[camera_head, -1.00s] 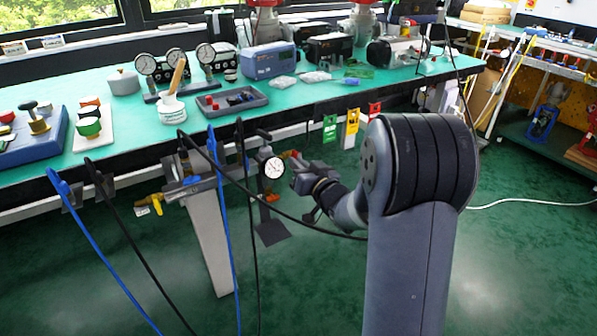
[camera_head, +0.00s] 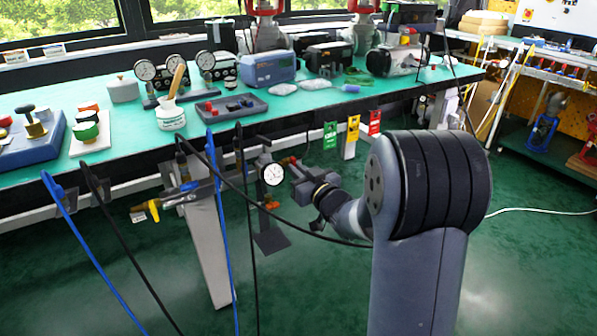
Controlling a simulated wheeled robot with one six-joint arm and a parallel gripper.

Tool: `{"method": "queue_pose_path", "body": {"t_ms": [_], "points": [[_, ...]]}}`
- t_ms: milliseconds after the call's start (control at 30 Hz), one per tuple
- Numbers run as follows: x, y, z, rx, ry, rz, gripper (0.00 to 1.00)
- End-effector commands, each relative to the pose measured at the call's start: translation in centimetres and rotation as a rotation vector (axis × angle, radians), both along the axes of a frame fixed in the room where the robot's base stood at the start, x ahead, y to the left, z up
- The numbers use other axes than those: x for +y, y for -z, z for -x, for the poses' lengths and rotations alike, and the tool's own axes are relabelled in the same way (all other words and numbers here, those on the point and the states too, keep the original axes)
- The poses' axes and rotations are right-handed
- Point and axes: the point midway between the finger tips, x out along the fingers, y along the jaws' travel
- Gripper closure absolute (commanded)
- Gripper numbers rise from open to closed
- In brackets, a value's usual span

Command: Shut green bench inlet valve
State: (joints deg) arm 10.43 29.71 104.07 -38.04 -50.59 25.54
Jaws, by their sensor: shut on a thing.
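The green-topped bench (camera_head: 120,148) has a pipe assembly under its front edge with a round white gauge (camera_head: 272,175). A small red valve handle (camera_head: 288,160) shows just right of and above the gauge. My gripper (camera_head: 293,170) is at this handle, reaching in from the right, and appears shut on it. The fingertips are small and partly overlap the handle, so the exact grip is hard to see. A yellow-handled valve (camera_head: 153,210) sits at the left end of the same pipe, away from my gripper. An orange part (camera_head: 271,205) is below the gauge.
Blue and black hoses (camera_head: 222,235) hang in front of the pipe, and one black hose runs across below my gripper. Green, yellow and red tags (camera_head: 353,128) hang at the bench edge. A bench leg (camera_head: 210,250) stands left.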

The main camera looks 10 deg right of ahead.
Motion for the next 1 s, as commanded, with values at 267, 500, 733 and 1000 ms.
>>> {"method": "queue_pose_path", "body": {"t_ms": [267, 500, 733, 1000], "points": [[0.0, 0.0, 0.0, 0.001, 0.000, 0.001, 0.74], [0.0, 0.0, 0.0, 0.000, 0.000, 0.000, 0.69], [-0.5, -0.1, 1.3, 0.002, 0.003, 0.000, 0.69], [-2.1, -0.2, 6.2, 0.002, 0.004, 0.000, 0.69]]}}
